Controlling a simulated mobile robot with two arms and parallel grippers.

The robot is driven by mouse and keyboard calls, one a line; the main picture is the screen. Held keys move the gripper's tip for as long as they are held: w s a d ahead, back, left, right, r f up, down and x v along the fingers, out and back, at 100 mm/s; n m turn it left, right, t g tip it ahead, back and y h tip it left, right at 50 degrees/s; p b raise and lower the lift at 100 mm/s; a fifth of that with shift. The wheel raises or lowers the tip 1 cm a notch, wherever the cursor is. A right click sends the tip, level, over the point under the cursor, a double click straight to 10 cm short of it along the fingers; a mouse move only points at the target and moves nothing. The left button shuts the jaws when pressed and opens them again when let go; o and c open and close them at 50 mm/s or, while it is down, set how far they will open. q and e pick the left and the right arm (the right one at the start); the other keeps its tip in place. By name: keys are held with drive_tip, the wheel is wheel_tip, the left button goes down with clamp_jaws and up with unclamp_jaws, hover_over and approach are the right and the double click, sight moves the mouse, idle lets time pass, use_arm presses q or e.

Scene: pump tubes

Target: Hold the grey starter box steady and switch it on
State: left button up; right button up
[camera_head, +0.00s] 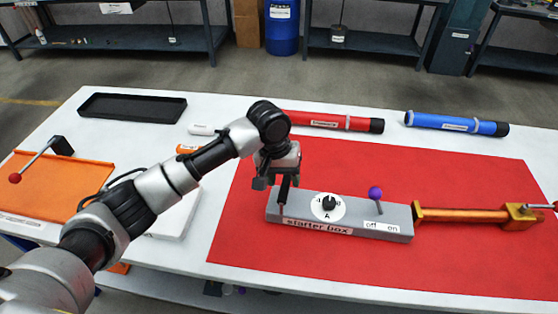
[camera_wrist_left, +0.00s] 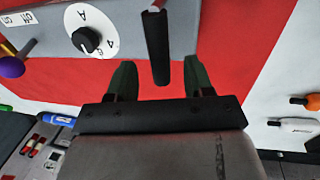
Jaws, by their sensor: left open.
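The grey starter box (camera_head: 350,226) lies on the red mat (camera_head: 300,262). Its top carries a white dial with a black knob (camera_head: 328,203), also in the left wrist view (camera_wrist_left: 87,40). Right of the dial stands a lever with a purple ball (camera_head: 376,193), leaning slightly left, above "off" and "on" labels. A thin upright post with a black grip (camera_wrist_left: 157,50) rises from the box's left end. My left gripper (camera_head: 280,180) is open over that end. In the wrist view its fingers (camera_wrist_left: 158,78) lie either side of the black grip, with gaps. My right gripper is not seen.
An orange bar (camera_head: 465,215) adjoins the box's right end. A red tube (camera_head: 320,120) and a blue tube (camera_head: 455,123) lie behind. A black tray (camera_head: 132,107), an orange tray (camera_head: 60,190) and a white box (camera_head: 178,218) are at left. The front mat is clear.

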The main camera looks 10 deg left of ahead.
sight(285, 182)
use_arm(q)
drive_tip(key=shift+d+f, duration=0.15)
drive_tip(key=shift+f, duration=0.6)
drive_tip(key=shift+d+f, duration=0.15)
drive_tip(key=shift+f, duration=0.6)
clamp_jaws()
